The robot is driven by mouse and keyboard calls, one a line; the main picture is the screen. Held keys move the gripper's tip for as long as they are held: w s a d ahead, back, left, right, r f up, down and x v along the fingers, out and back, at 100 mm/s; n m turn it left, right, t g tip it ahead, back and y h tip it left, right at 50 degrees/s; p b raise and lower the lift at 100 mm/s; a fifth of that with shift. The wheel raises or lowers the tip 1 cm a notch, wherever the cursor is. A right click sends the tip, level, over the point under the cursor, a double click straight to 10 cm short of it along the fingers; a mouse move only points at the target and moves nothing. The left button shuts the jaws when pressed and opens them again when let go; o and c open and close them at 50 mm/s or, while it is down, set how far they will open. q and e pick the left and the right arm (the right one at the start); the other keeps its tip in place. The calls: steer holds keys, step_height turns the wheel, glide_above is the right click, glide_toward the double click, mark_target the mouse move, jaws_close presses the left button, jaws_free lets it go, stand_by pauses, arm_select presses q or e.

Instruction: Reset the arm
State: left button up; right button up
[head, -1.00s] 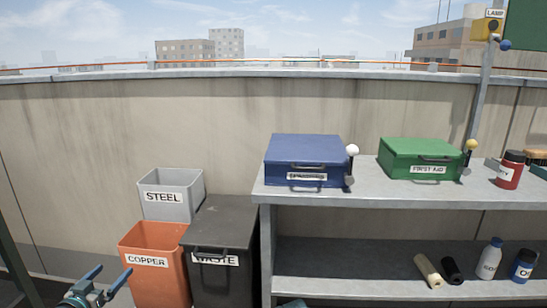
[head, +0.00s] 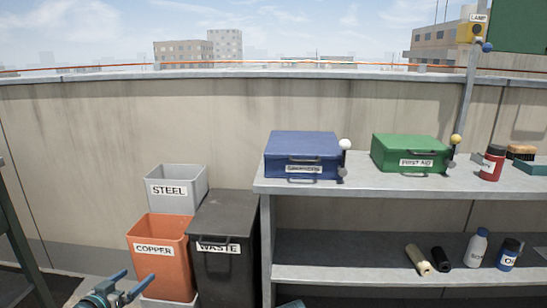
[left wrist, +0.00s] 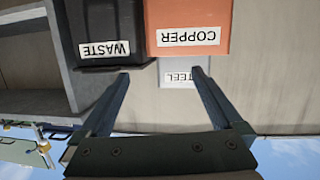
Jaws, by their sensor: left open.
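My left gripper (head: 128,285) shows at the bottom left of the head view, with two blue fingers spread apart and nothing between them. In the left wrist view its fingers (left wrist: 162,76) are also apart and empty. That view is upside down and shows the bins beyond the fingertips. My right gripper is in neither view.
An orange COPPER bin (head: 163,272), a grey STEEL bin (head: 178,205) and a black WASTE bin (head: 226,275) stand left of a grey shelf (head: 350,187). The shelf holds a blue box (head: 302,148), a green FIRST AID box (head: 408,148) and several bottles. A wall (head: 200,120) runs behind.

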arm_select(q)
steer(key=s+d+f+m+g+h+p, duration=0.15)
steer(key=d+f+g, duration=0.3)
steer(key=d, duration=0.75)
steer(key=s+d+f+m+g+h+p, duration=0.15)
steer(key=d+f+g, duration=0.3)
steer(key=d, duration=0.75)
steer(key=s+d+f+g+y+p, duration=0.2)
steer(key=s+d+g+y, duration=0.6)
steer(key=s, duration=0.5)
step_height(320, 180, up, 37)
steer(key=t+h+p, duration=0.1)
steer(key=p, duration=3.6)
steer(key=shift+d+r+n+t+p, duration=0.2)
steer(key=shift+d+n+t+p, duration=0.05)
steer(key=shift+n+t+p, duration=0.15)
steer(key=shift+w, duration=0.1)
steer(key=shift+d, duration=0.1)
